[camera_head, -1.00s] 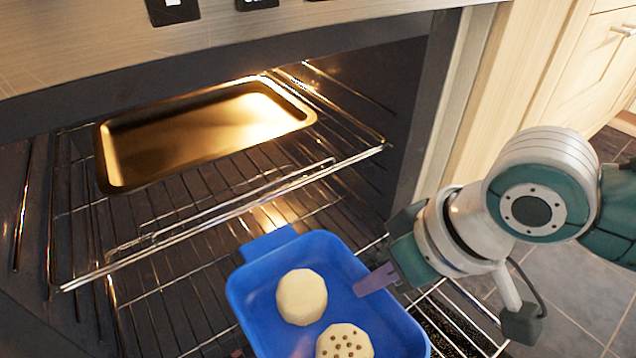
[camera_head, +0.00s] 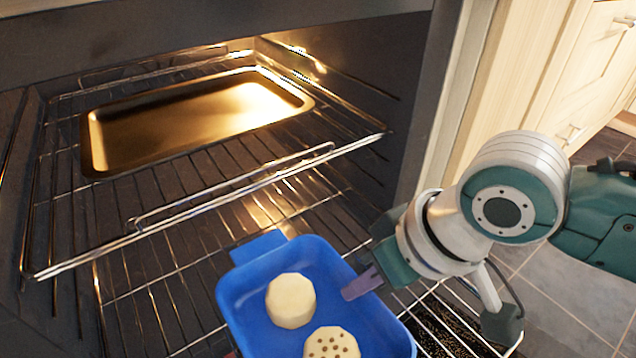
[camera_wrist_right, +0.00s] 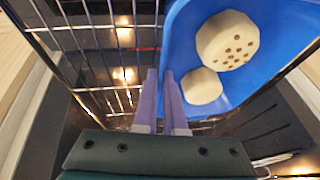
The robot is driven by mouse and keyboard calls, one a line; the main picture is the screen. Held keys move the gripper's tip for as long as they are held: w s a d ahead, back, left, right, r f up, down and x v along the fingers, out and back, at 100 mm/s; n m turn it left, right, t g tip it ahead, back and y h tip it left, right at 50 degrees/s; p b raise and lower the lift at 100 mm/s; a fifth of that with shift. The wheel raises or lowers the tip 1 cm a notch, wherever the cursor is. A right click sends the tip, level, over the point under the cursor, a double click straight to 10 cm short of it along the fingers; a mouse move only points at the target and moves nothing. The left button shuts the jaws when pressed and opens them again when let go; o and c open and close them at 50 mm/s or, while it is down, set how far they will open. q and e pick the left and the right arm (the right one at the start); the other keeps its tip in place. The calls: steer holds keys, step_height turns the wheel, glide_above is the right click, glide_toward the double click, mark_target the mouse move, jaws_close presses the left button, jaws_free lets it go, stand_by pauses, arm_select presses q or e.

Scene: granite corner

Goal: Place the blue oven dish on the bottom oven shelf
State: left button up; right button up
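The blue oven dish (camera_head: 338,262) is at the bottom of the head view, in front of the oven's inside, above or on the pulled-out lower rack (camera_head: 160,318); I cannot tell if it touches. It holds a plain pale round piece (camera_head: 291,301) and one with brown dots (camera_head: 332,344). My right gripper (camera_head: 362,284) grips the dish's right wall; in the right wrist view its two purple fingers (camera_wrist_right: 160,98) straddle the rim of the dish (camera_wrist_right: 183,45). Of my left gripper, at most a dark reddish sliver shows at the dish's lower left edge.
A shiny baking tray (camera_head: 195,118) lies on the upper oven rack (camera_head: 262,181), above and behind the dish. The oven's right side wall and pale cabinets (camera_head: 545,75) stand near my right arm. Grey floor tiles (camera_head: 565,285) show at right.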

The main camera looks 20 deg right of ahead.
steer(key=o, duration=0.4)
steer(key=shift+r, duration=0.1)
steer(key=p+v, duration=0.8)
steer(key=v, duration=0.4)
steer(key=s+a+r, duration=0.2)
steer(key=s+a, duration=0.1)
steer(key=s, duration=0.2)
steer(key=s+d+r+m+h, duration=0.1)
steer(key=s+d+h, duration=0.2)
steer(key=s+d, duration=0.3)
steer(key=shift+s+d+r+m, duration=0.15)
steer(key=shift+s+r+m, duration=0.15)
steer(key=shift+s, duration=0.25)
